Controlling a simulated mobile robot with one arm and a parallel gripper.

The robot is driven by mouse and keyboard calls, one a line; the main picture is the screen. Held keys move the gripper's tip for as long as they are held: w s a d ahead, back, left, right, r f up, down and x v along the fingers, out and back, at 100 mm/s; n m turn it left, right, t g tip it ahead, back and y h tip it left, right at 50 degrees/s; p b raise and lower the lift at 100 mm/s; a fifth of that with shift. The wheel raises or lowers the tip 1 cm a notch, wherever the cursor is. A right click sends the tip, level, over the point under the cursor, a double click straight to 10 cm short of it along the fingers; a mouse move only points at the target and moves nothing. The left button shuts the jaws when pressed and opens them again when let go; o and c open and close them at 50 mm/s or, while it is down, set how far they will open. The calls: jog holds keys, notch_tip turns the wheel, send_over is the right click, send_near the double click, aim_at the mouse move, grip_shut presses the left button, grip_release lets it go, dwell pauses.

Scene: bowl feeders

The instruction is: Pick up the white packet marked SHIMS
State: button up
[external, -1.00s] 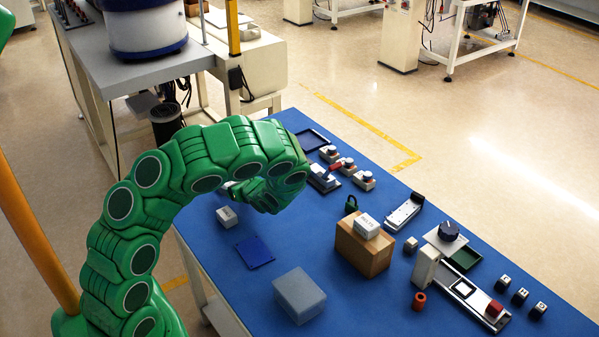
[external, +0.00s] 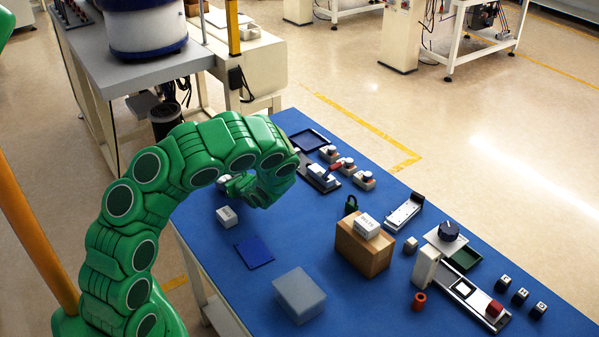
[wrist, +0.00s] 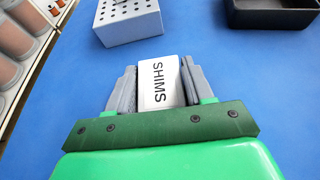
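The white packet marked SHIMS (wrist: 159,83) is between the two grey fingers of my gripper (wrist: 160,85) in the wrist view. The fingers meet its left and right sides, and its printed face is toward the camera. In the external view my gripper (external: 226,183) is over the far-left part of the blue table. A small pale patch shows at its fingers there, too small to identify. I cannot tell whether the packet touches the table.
A grey block with holes (wrist: 128,22) and a black tray (wrist: 272,12) lie beyond the fingers. A white block (external: 227,216), a blue plate (external: 254,252) and a grey box (external: 299,294) are nearby. A brown box (external: 362,254) carries another white packet (external: 367,226).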

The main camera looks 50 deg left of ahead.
jog(key=c, duration=0.5)
jog(key=shift+r, duration=0.1)
jog(key=shift+r, duration=0.6)
notch_tip(320, 180, up, 2)
jog(key=shift+r, duration=0.1)
jog(key=s+d+r, duration=0.5)
jog(key=s+r, duration=0.1)
jog(key=s, duration=0.1)
jog(key=s+d+r, duration=0.3)
jog(key=s, duration=0.1)
jog(key=shift+d+r, duration=0.25)
jog(key=shift+d, duration=0.05)
